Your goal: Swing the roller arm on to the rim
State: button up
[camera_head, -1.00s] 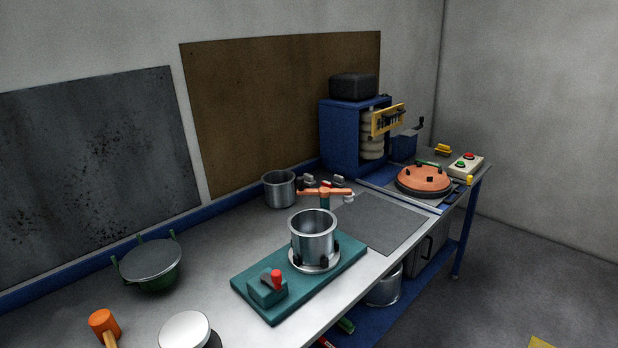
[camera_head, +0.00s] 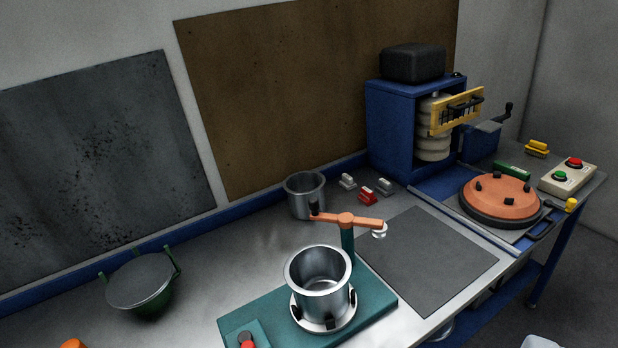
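The orange roller arm (camera_head: 358,221) sits on top of a teal post (camera_head: 347,241) behind the pot. It points to the right, and a pale roller (camera_head: 379,230) hangs at its right end. A dark knob (camera_head: 314,208) stands at its left end. The metal pot (camera_head: 322,286) stands upright on a round chuck on the teal base (camera_head: 376,305). The roller is apart from the pot's rim (camera_head: 291,271), to its right and behind it. My gripper is not in view.
A second metal pot (camera_head: 304,196) and several small blocks stand behind the post. A dark grey mat (camera_head: 425,262) lies to the right. A green-rimmed bowl (camera_head: 142,281) is at the left. A red knob (camera_head: 246,340) is at the bottom edge.

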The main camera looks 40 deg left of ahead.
aim_at(346, 220)
jog(key=u, duration=0.6)
jog(key=i, duration=1.05)
jog(key=u, duration=0.8)
